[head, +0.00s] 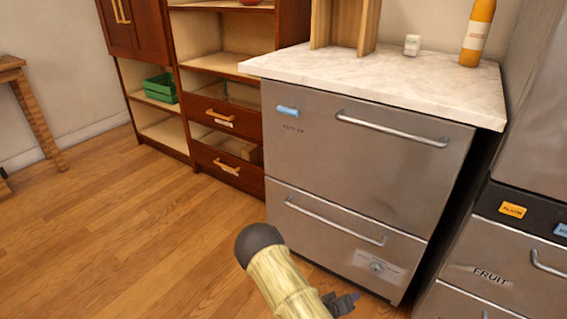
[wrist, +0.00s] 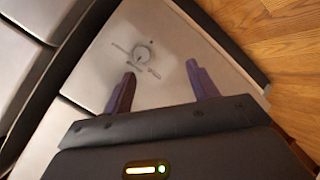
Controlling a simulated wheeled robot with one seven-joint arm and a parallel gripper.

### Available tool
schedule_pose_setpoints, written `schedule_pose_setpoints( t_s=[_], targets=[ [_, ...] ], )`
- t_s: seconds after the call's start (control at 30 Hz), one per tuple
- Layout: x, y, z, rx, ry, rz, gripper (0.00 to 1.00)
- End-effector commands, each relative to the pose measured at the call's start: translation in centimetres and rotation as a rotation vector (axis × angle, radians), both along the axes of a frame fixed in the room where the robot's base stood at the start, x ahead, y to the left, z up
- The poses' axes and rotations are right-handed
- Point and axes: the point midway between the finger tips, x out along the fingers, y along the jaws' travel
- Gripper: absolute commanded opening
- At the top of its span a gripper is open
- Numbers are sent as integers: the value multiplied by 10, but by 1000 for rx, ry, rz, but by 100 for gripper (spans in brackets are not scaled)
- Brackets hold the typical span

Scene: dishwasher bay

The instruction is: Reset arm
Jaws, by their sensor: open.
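My gripper (wrist: 163,92) is open and empty in the wrist view, its two dark purple fingers apart. Beyond the fingers is the lower front of the grey dishwasher unit (wrist: 98,68), with its round emblem. In the head view my arm reaches up from the bottom edge, and my gripper (head: 343,303) shows only in part at the bottom, in front of the lower drawer. The dishwasher unit (head: 365,165) has an upper and a lower panel, each with a bar handle, and both look shut.
A marble counter (head: 400,82) tops the unit, bearing an orange bottle (head: 477,35), a small white container (head: 412,45) and a wooden stand (head: 343,25). Drawers marked FRUIT (head: 490,274) stand right. A wooden cabinet (head: 219,130) holds a green crate (head: 160,88).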

Motion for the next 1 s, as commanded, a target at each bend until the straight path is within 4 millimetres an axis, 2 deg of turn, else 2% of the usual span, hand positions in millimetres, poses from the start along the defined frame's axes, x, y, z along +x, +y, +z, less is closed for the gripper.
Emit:
schedule_pose_setpoints(
  t_s=[0.03,0.27,0.57,0.77,1.0],
  targets=[
    [3,5,13,60,10,-23,59],
    [5,28,58,312,86,-89,59],
    [-4,55,136,583,180,-119,59],
    [-20,65,196,716,243,-113,59],
    [-54,68,268,814,318,-88,59]
  ],
)
